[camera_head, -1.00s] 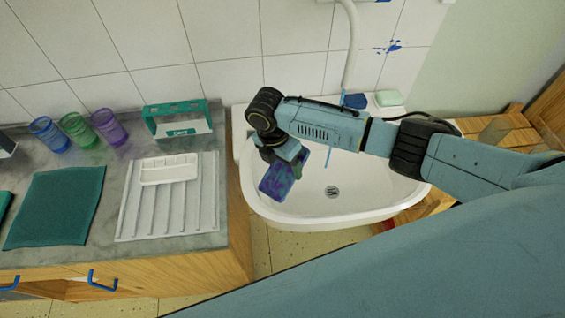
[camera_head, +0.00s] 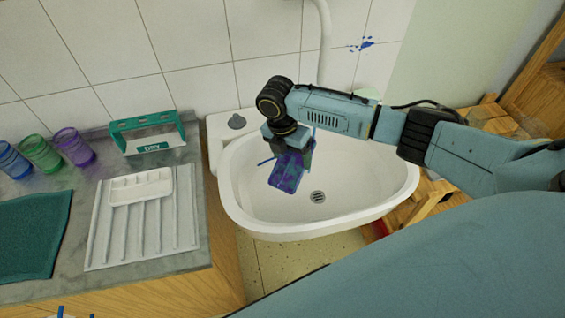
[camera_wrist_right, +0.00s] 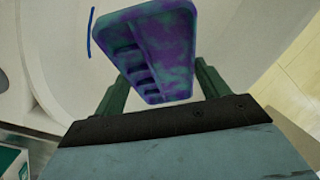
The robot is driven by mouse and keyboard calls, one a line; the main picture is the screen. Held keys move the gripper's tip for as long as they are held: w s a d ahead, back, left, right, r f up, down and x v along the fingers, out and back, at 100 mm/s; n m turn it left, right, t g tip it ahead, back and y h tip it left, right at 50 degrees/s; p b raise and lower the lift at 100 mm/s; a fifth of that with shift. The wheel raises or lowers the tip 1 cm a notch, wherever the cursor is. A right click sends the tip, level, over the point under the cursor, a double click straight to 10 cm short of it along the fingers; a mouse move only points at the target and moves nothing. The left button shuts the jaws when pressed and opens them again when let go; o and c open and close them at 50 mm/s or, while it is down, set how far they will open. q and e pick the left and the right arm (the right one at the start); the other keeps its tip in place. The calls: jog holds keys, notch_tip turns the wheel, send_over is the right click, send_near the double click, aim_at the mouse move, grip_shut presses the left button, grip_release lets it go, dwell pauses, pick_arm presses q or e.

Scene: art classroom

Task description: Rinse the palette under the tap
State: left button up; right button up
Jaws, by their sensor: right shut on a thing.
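My right gripper (camera_head: 292,150) is shut on the palette (camera_head: 286,176), a small slab smeared blue and purple. It holds the palette tilted over the white sink basin (camera_head: 355,190), left of the drain. In the right wrist view the palette (camera_wrist_right: 150,45) shows a row of wells, between the green fingers of the gripper (camera_wrist_right: 162,85). The white tap pipe (camera_head: 324,40) comes down the wall; my right arm hides its lower end. I see no clear water stream. My left gripper is out of view.
A ribbed white drainboard (camera_head: 100,235) with a clean white tray (camera_head: 140,187) lies on the left counter. A green holder (camera_head: 148,134), several coloured cups (camera_head: 74,146) and a green cloth (camera_head: 30,235) are there too. A thin blue line (camera_head: 265,162) beside the palette is unclear.

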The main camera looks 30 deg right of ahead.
jog(key=shift+w+d+f+b, duration=0.1)
jog(key=shift+d+f+b, duration=0.15)
jog(key=shift+d, duration=0.25)
jog(key=shift+w+d+r, duration=0.1)
jog(key=shift+d+r, duration=0.05)
jog(key=shift+d, duration=0.2)
jog(key=shift+w+d+f, duration=0.2)
jog(key=shift+d, duration=0.55)
jog(key=shift+w+d+f, duration=0.15)
jog(key=shift+d, duration=0.6)
jog(key=shift+s+p, duration=0.1)
jog(key=shift+p, duration=0.3)
jog(key=shift+s+r+p, duration=0.1)
jog(key=shift+s+p, duration=0.1)
jog(key=shift+p, duration=0.15)
jog(key=shift+s+d+p, duration=0.15)
jog(key=shift+s+p, duration=0.15)
jog(key=shift+p, duration=0.1)
jog(key=shift+w, duration=0.1)
